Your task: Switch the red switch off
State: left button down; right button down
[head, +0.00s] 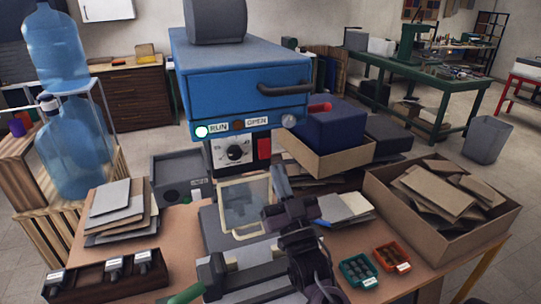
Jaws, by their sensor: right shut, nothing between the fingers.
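The red switch (264,148) is a small upright red rocker on the dark front panel of the blue machine (245,92), right of a round dial (234,152). Its tilt is too small to read. Above it, the lamp marked RUN (201,131) glows bright and the lamp marked OPEN (238,125) is dark. My right gripper (279,174) is shut and empty, its fingers pointing up just below and slightly right of the switch, seemingly apart from it. My left gripper is not in view.
A cardboard box holding a blue case (325,125) stands right of the machine. A clear framed panel (245,203) stands below the dial. A box of brown covers (441,195), small green and red trays (358,271) and stacked sheets (115,208) occupy the table.

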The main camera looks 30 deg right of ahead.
aim_at(265, 149)
jog(key=w, duration=0.2)
jog(key=w+d+p, duration=0.1)
jog(key=w, duration=0.1)
jog(key=shift+r, duration=0.2)
jog(key=shift+w+d+f+p, duration=0.1)
jog(key=shift+w+f+p, duration=0.15)
jog(key=shift+w+p, duration=0.2)
